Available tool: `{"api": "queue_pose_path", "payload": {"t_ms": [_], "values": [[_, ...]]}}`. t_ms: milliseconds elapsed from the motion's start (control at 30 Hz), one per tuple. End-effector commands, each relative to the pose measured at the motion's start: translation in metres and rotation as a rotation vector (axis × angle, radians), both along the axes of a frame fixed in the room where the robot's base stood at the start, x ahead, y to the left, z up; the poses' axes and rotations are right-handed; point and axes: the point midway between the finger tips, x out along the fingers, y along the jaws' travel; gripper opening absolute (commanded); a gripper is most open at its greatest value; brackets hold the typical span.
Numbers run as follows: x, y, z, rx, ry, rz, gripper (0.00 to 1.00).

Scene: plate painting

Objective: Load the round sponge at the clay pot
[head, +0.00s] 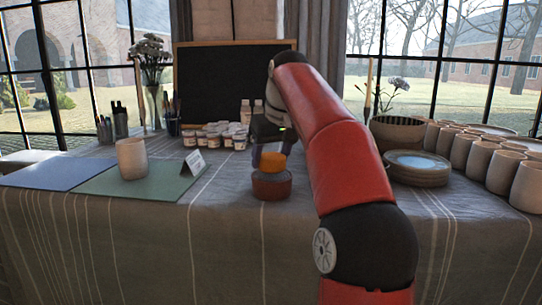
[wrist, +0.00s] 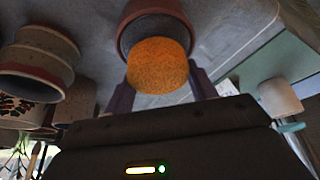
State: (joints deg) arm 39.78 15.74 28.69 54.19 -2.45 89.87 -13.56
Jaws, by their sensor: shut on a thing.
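The round sponge (head: 272,161) is orange, and my gripper (head: 270,150) is shut on it, pointing down. In the wrist view the sponge (wrist: 158,66) sits between the two dark fingers (wrist: 160,88). The clay pot (head: 271,186) is a low reddish-brown pot near the front of the table, directly under the sponge. In the wrist view the pot's rim (wrist: 138,10) shows just beyond the sponge. The sponge is at or just above the pot's opening; I cannot tell whether they touch. The pot's inside is mostly hidden by the sponge.
Paint jars (head: 215,135) stand behind. Stacked plates (head: 416,168), a wide bowl (head: 398,133) and several cups (head: 480,157) are at right. Table front around the pot is clear.

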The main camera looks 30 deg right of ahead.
Motion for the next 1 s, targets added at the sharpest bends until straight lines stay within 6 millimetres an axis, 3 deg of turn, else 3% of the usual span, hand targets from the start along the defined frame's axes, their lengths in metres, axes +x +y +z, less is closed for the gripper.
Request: {"api": "queue_pose_path", "payload": {"t_ms": [1000], "values": [[0.0000, 0.0001, -0.0101, 0.000, 0.001, 0.000, 0.38]]}}
